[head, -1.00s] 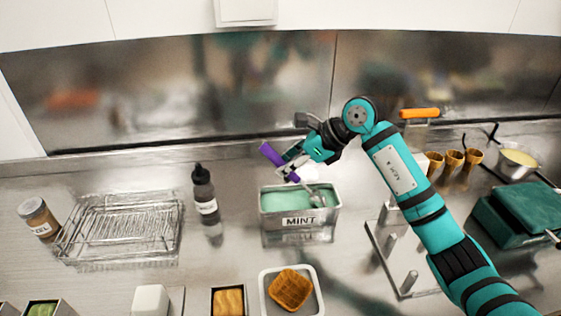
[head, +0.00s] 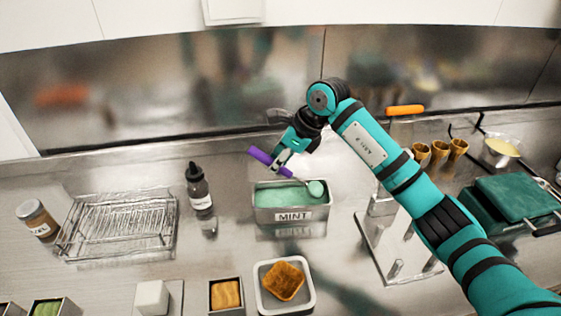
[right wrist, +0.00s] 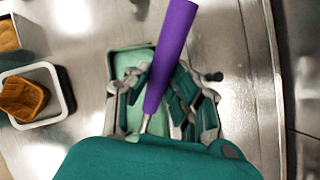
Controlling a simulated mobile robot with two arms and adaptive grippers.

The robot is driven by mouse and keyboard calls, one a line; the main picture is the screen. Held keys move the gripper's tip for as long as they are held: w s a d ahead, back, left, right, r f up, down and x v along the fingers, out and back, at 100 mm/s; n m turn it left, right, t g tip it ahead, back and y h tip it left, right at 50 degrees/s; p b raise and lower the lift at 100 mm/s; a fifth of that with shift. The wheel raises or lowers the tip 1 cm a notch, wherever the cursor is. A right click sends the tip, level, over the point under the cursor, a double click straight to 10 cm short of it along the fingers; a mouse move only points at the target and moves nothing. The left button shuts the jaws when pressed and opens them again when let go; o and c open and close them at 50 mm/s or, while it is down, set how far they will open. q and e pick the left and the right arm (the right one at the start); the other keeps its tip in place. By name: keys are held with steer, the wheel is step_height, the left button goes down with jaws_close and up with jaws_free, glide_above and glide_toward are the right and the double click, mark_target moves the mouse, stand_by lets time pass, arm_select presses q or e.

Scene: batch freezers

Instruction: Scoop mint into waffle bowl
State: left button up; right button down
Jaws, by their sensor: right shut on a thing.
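The mint tub (head: 291,218) is a metal pan of pale green ice cream with a MINT label, in the middle of the counter. My right gripper (head: 283,163) is shut on the purple-handled scoop (head: 262,156), above the tub's back edge. The scoop's head (head: 316,188) holds a round of green mint at the tub's right end. The right wrist view shows the purple handle (right wrist: 171,52) between the fingers (right wrist: 160,100), with the tub (right wrist: 130,62) behind. The waffle bowl (head: 283,281) is brown and square, in a white dish (head: 308,297) in front of the tub. My left gripper is not in view.
A dark bottle (head: 200,190) and a wire rack (head: 120,225) stand left of the tub. A clear stand (head: 392,240) is to the right, with waffle cones (head: 438,152) and a green-lidded waffle iron (head: 510,197) farther right. An orange-filled tub (head: 226,293) adjoins the dish's left.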

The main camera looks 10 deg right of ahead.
mark_target(261, 152)
steer(key=shift+w+a+r+p, duration=0.1)
steer(key=shift+a+r+p, duration=0.1)
steer(key=shift+r, duration=0.35)
steer(key=shift+w+a+r+p, duration=0.1)
steer(key=shift+a+r+p, duration=0.1)
steer(key=shift+r, duration=0.3)
steer(key=shift+a+r+p, duration=0.15)
steer(key=shift+r+p, duration=0.05)
steer(key=shift+p, duration=0.15)
steer(key=h+p, duration=0.1)
steer(key=w+a+g+h+p, duration=0.1)
steer(key=shift+a+r+p, duration=0.1)
steer(key=shift+a+p, duration=0.2)
steer(key=shift+p, duration=0.1)
steer(key=shift+w+a+g+h+p, duration=0.3)
steer(key=shift+a+g+h+p, duration=0.15)
steer(key=shift+h, duration=0.35)
